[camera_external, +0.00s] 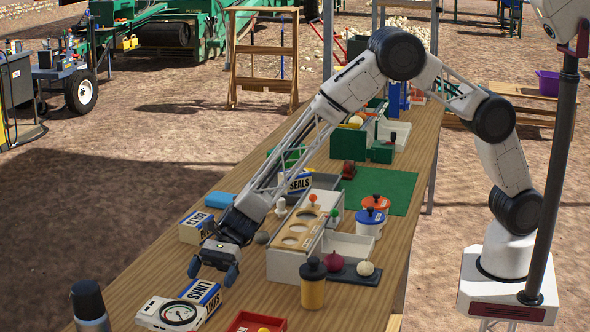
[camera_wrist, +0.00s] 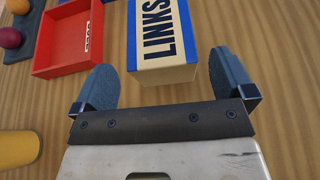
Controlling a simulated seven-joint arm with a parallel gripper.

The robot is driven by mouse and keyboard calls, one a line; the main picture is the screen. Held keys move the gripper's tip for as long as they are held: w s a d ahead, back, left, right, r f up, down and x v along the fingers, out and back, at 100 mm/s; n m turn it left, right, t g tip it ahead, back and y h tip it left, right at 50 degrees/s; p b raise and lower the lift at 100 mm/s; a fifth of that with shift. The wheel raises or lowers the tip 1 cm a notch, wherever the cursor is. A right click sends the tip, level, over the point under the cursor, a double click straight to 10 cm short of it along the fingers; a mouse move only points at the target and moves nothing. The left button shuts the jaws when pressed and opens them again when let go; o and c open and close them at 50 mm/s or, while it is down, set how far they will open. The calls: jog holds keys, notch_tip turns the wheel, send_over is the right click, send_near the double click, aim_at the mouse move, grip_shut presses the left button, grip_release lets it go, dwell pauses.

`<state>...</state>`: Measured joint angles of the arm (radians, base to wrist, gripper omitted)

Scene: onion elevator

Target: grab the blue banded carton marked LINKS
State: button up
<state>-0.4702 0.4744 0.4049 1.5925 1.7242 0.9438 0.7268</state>
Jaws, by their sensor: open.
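The carton marked LINKS (camera_external: 201,297) is a cream box with blue bands. It stands on the wooden table at the near left, beside a white dial scale. In the wrist view the carton (camera_wrist: 163,68) shows upper centre with its lettering on top. My gripper (camera_external: 212,269) is open and empty, with its fingers pointing down close behind the carton. In the wrist view the two blue-grey fingertips of my gripper (camera_wrist: 163,78) lie to either side of the carton's near end, with a gap on each side. The carton's far end is cut off there.
The dial scale (camera_external: 172,313) is close to the carton. A red tray (camera_external: 243,325) and a yellow bottle (camera_external: 312,291) stand to the right. A second carton (camera_external: 190,235) and a grey compartment box (camera_external: 283,268) are farther back. A dark flask (camera_external: 90,305) stands at the near left.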

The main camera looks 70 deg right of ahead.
aim_at(205, 283)
jog(key=shift+x, duration=2.6)
jog(key=shift+r, duration=0.1)
jog(key=c, duration=1)
jog(key=shift+r, duration=0.1)
jog(key=shift+r, duration=4.95)
